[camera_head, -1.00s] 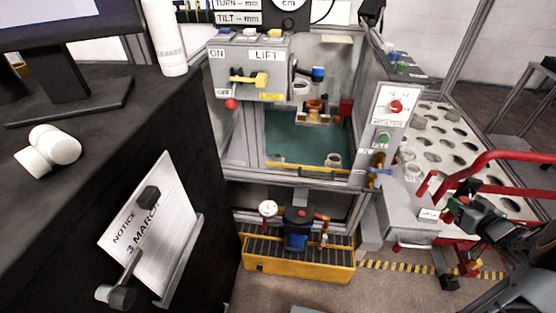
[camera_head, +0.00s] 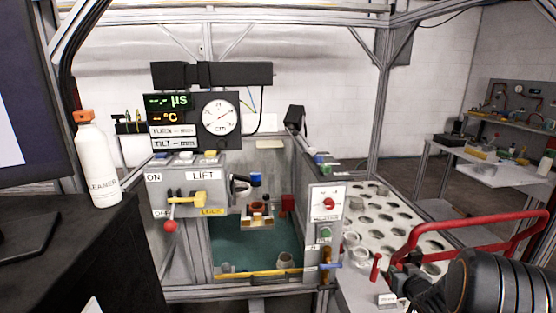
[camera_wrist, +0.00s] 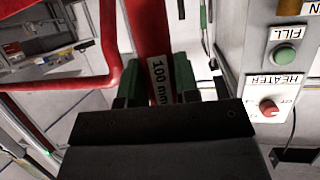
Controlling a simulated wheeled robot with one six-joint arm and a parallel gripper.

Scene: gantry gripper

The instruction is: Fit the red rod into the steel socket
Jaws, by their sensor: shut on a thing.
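In the wrist view the red rod (camera_wrist: 150,35), with a white "100 mm" label, runs from the top edge down between the green pads of my gripper (camera_wrist: 168,90). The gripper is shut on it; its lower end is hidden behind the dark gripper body. In the head view my gripper (camera_head: 408,272) is at the lower right, beside the red handle rail, partly hidden by my dark arm. I cannot pick out the steel socket with certainty in either view.
A curved red rail (camera_head: 480,226) stands close to my gripper. A white tray with round holes (camera_head: 395,208) lies behind it. A grey heater panel (camera_head: 326,215) and the tank with its green floor (camera_head: 245,245) are left of it. A white bottle (camera_head: 97,160) stands on the black bench.

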